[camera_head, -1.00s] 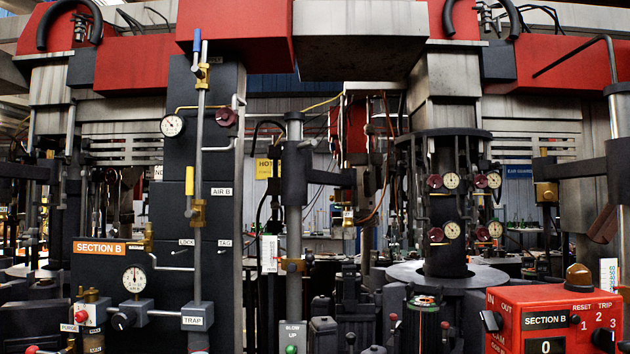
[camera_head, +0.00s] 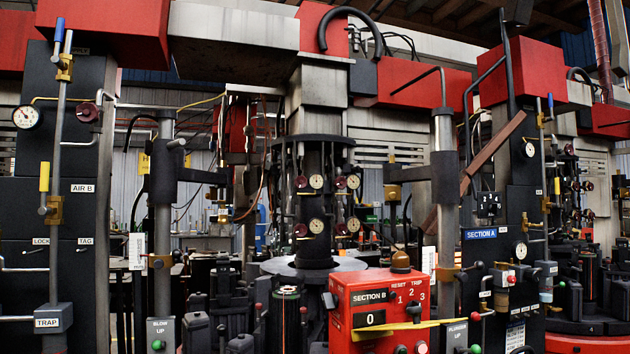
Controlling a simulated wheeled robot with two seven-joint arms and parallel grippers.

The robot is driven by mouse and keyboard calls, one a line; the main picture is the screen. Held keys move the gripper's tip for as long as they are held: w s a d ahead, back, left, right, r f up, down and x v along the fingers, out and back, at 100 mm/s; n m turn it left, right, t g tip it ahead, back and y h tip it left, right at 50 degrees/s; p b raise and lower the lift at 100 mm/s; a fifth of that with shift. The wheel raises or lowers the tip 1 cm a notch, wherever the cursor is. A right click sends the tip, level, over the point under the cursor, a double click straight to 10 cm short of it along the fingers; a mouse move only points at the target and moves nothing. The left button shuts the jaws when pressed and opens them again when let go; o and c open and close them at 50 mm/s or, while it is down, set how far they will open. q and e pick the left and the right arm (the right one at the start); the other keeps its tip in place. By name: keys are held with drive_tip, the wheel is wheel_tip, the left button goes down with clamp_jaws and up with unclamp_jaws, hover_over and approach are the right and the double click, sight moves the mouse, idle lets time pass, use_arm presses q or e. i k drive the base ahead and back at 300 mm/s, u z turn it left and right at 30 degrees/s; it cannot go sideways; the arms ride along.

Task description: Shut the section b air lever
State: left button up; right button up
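The section B panel (camera_head: 25,225) stands at the left of the head view with a vertical pipe (camera_head: 57,260) on it. A yellow-handled lever (camera_head: 44,177) sits on a brass valve (camera_head: 54,210) on this pipe, beside the AIR B label (camera_head: 82,188). The yellow handle points up, about parallel to the pipe. Higher on the same pipe, a blue-handled lever (camera_head: 58,36) also points up at another brass valve (camera_head: 65,68). Neither of my grippers is in view.
A red SECTION B control box (camera_head: 375,300) stands at the lower middle. A SECTION A panel (camera_head: 520,205) with its own pipe and gauges is at the right. A round gauge (camera_head: 26,117) and a TRAP block (camera_head: 53,318) are on the section B panel. Machine columns stand between the panels.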

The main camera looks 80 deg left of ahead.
sight(43, 210)
drive_tip(key=z, duration=0.15)
drive_tip(key=k, duration=2.4)
drive_tip(key=u, duration=0.3)
